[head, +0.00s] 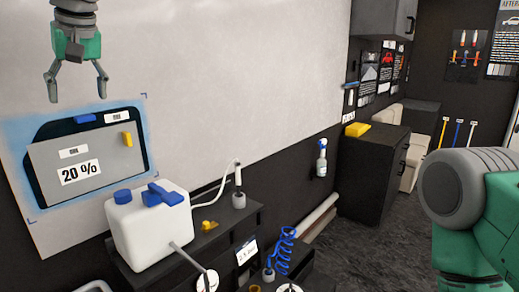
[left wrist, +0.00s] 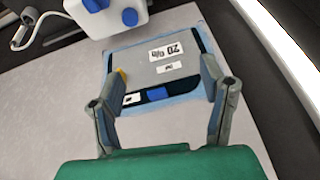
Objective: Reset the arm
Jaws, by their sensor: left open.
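My left gripper (head: 76,88) hangs at the upper left of the head view, fingers pointing down. It is open and empty, above the tint board. The left wrist view also shows its two spread fingers (left wrist: 158,92) with the board beyond them. The board has a grey sheet (head: 95,160) marked "20 %" on a dark window shape with a blue border (head: 20,135). A yellow piece (head: 127,139) and a blue piece (head: 86,119) are on it. My right arm (head: 470,200) shows at the right edge; its gripper is out of view.
A white tank (head: 150,228) with blue caps stands on a dark shelf (head: 225,232) below the board. A spray bottle (head: 321,158) hangs on the dark wall. A black cabinet (head: 370,175) with a yellow block (head: 357,129) stands further right. The pale wall (head: 230,80) beside my left gripper is clear.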

